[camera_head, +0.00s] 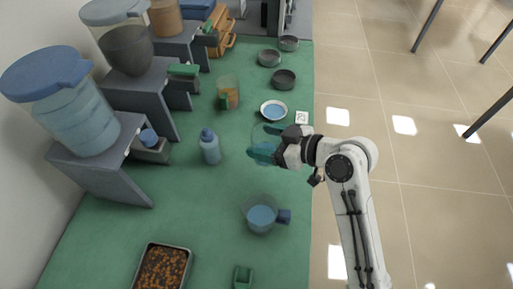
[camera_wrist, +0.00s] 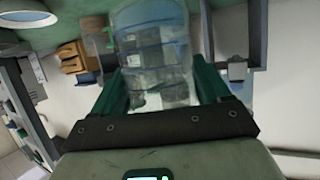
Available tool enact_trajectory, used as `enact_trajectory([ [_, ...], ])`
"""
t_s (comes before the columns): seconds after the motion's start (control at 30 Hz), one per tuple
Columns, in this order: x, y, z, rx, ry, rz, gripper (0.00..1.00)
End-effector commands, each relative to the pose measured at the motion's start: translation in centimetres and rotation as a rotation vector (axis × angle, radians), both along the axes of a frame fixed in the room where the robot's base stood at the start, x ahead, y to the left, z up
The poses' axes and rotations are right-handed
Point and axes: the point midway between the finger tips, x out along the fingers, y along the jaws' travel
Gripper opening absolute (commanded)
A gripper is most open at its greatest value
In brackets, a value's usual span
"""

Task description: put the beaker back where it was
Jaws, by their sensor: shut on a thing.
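The clear beaker (camera_head: 268,132) is faint in the head view, near the right edge of the green mat. My gripper (camera_head: 262,152) is shut on it, with the teal fingers at its sides. In the wrist view, the beaker (camera_wrist: 152,45) stands between the two fingers of my gripper (camera_wrist: 160,85) and looks see-through. I cannot tell whether its base touches the mat.
A blue-handled jug (camera_head: 260,214) stands nearer me, and a blue bottle (camera_head: 210,147) stands left. A white bowl (camera_head: 274,110) and a small white square (camera_head: 302,117) lie just beyond. A pellet tray (camera_head: 162,270) is at the front. Dispensers line the left.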

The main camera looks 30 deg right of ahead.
Motion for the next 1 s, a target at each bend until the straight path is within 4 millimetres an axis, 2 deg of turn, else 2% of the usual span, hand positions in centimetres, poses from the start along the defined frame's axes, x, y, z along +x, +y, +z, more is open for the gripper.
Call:
enact_trajectory([
  [0.03,0.7,0.2,-1.1,0.001,0.005,0.001,0.19],
  [0.2,2.6,0.5,-3.4,0.001,0.003,0.001,0.19],
  [0.43,3.8,0.8,-4.8,0.001,0.002,0.000,0.19],
  [0.63,3.7,0.7,-7.4,0.002,0.004,-0.002,0.19],
  [1.0,3.7,0.7,-8.0,0.000,0.000,-0.001,0.19],
])
